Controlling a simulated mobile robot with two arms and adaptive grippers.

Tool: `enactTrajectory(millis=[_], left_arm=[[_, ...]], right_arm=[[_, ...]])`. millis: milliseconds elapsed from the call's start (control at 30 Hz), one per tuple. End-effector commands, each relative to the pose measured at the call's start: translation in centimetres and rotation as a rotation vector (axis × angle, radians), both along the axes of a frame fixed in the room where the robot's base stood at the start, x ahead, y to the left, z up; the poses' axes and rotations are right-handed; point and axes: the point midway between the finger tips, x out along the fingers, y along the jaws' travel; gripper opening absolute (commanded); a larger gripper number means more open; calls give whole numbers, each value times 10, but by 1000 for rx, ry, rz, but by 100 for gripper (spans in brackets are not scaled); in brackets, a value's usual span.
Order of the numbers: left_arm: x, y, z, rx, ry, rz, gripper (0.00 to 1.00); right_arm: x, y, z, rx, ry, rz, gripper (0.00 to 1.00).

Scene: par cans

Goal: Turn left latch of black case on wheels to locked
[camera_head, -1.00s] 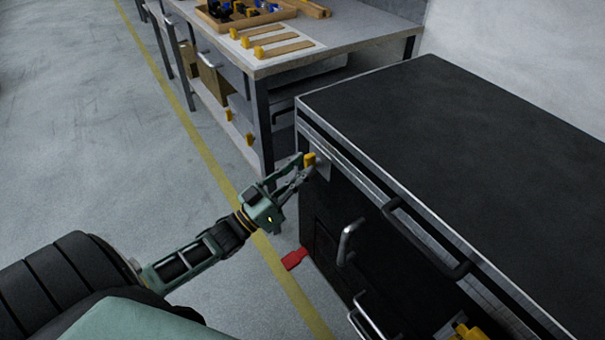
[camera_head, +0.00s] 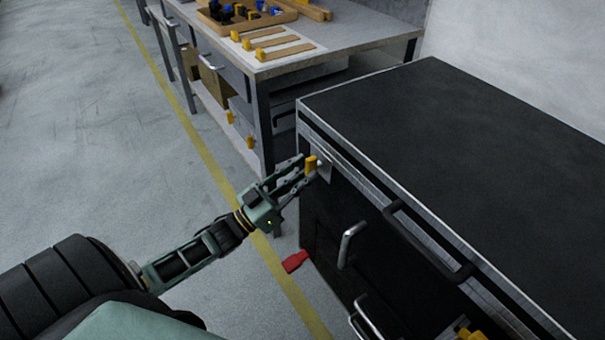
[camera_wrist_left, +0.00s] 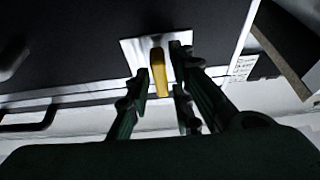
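The black case on wheels (camera_head: 450,130) stands at the right in the head view. Its left latch (camera_head: 311,163) is a yellow knob on a pale plate near the top of the case's left front corner. In the left wrist view the yellow latch (camera_wrist_left: 159,72) points along the picture's vertical. My left gripper (camera_head: 302,170) is open at the latch. In the left wrist view its fingers (camera_wrist_left: 160,75) stand on both sides of the latch, with gaps visible. Another yellow latch (camera_head: 470,333) shows at the lower right. My right gripper is not in view.
Dark and metal handles (camera_head: 425,240) stick out from the case front. A red tag-like piece (camera_head: 295,261) is low beside the case. A workbench (camera_head: 350,45) with a wooden tray stands behind. Open floor lies to the left.

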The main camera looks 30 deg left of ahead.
Motion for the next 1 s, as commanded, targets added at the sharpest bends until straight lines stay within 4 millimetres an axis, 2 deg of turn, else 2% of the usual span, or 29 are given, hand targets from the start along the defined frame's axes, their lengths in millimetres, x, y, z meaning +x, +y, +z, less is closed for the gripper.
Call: enactTrajectory(millis=[100, 467, 567, 800, 1000], left_arm=[[0, 0, 0, -1, -1, 0, 31], [-5, 2, -2, -3, 0, 0, 31], [-17, 8, -8, -3, 3, 1, 31], [-61, 26, -28, -2, 4, 1, 31], [-90, 38, -40, -2, 2, 1, 31]], right_arm=[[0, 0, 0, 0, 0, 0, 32], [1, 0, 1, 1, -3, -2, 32], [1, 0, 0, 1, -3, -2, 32], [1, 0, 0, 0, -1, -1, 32], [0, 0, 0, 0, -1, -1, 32]])
